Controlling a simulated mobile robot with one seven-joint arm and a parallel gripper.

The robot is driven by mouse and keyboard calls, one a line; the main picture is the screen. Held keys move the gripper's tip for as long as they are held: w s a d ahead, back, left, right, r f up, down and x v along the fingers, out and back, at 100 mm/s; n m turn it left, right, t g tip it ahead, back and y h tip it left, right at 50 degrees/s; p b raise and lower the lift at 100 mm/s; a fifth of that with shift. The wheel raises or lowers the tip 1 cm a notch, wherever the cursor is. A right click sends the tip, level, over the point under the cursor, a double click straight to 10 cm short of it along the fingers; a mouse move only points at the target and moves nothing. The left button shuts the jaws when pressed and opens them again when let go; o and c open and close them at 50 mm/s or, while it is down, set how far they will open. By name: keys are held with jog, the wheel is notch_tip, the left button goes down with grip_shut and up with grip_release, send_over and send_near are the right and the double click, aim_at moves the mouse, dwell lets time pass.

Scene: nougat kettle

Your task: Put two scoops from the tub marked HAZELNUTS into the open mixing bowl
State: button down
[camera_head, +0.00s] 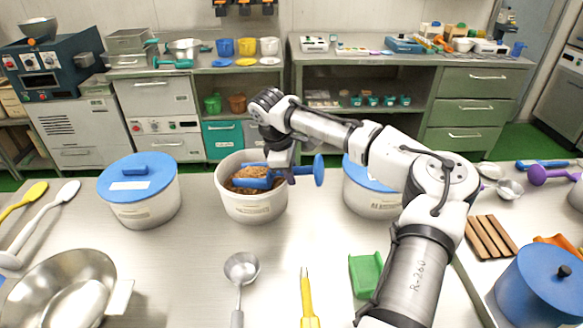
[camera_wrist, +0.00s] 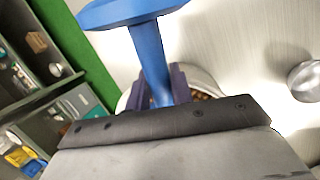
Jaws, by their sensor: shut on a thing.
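My gripper (camera_head: 286,172) is over the open white tub (camera_head: 252,206) in the middle of the table, shut on the handle of a blue scoop (camera_head: 257,182). The scoop's left end is down in the tub, at the brown contents (camera_head: 251,172); its round blue end (camera_head: 319,170) sticks out right. In the wrist view the blue handle (camera_wrist: 152,60) runs between the dark fingers (camera_wrist: 164,88), with a little of the brown contents (camera_wrist: 200,96) behind. How full the scoop is stays hidden. No marking is readable on the tub. A wide metal bowl (camera_head: 40,275) stands open at the front left.
Blue-lidded tubs stand left (camera_head: 140,207) and right (camera_head: 371,203) of the open tub, the right one partly behind my arm. A metal ladle (camera_head: 242,268), a yellow-handled tool (camera_head: 307,297) and a green block (camera_head: 366,272) lie in front. Spoons (camera_head: 47,215) lie far left.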

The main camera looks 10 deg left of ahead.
aim_at(300, 167)
jog(key=shift+d+y, duration=0.4)
jog(key=shift+d, duration=0.05)
jog(key=r+p, duration=0.1)
jog(key=d+r+y+p, duration=0.1)
jog(key=shift+d+r, duration=0.15)
jog(key=shift+r, duration=0.15)
jog(key=shift+w+d+r+p, duration=0.1)
jog(key=shift+d+r+p, duration=0.1)
jog(key=shift+r, duration=0.25)
jog(key=shift+d+r+p, duration=0.15)
jog(key=shift+r+p, duration=0.05)
jog(key=shift+r, duration=0.25)
jog(key=shift+y, duration=0.4)
jog(key=shift+d+r, duration=0.2)
jog(key=shift+r, duration=1.25)
jog(key=shift+d+r, duration=0.2)
jog(key=shift+r, duration=1.2)
